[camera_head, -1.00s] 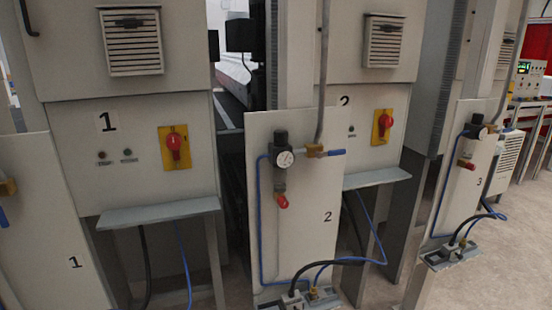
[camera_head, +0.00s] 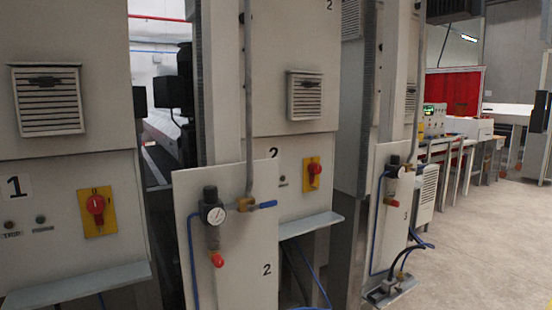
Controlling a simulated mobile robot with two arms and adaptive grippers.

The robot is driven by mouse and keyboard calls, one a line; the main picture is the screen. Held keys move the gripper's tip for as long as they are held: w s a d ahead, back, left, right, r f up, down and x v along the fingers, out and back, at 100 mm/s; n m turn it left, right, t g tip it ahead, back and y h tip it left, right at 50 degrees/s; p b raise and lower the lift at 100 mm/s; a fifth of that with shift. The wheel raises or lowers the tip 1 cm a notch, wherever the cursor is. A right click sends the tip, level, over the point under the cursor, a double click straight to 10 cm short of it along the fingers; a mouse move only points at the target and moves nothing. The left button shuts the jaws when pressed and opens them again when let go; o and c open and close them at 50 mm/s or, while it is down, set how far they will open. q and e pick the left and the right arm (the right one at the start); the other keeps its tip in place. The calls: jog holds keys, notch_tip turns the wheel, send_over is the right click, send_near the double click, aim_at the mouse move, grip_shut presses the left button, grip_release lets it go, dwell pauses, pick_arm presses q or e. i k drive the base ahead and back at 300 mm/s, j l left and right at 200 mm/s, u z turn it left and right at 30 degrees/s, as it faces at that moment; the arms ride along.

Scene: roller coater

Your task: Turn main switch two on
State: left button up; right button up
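Main switch two is the red rotary knob (camera_head: 314,169) on a yellow plate, on the beige cabinet (camera_head: 262,198) labelled 2, right of centre. The knob looks roughly upright, but its exact setting is too small to tell. A small indicator or button (camera_head: 283,182) sits to its left under the number 2. A similar red switch (camera_head: 96,205) on a yellow plate belongs to the cabinet labelled 1 at the left. Neither of my grippers shows in the head view.
A grey shelf (camera_head: 312,224) juts out below the switch. Another panel (camera_head: 388,215) marked 3 stands farther right. Open floor (camera_head: 470,240) lies at the right.

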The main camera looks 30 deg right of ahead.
aim_at(313, 168)
jog(key=i+l+z, duration=0.6)
jog(key=i+l, duration=0.05)
jog(key=i, duration=0.1)
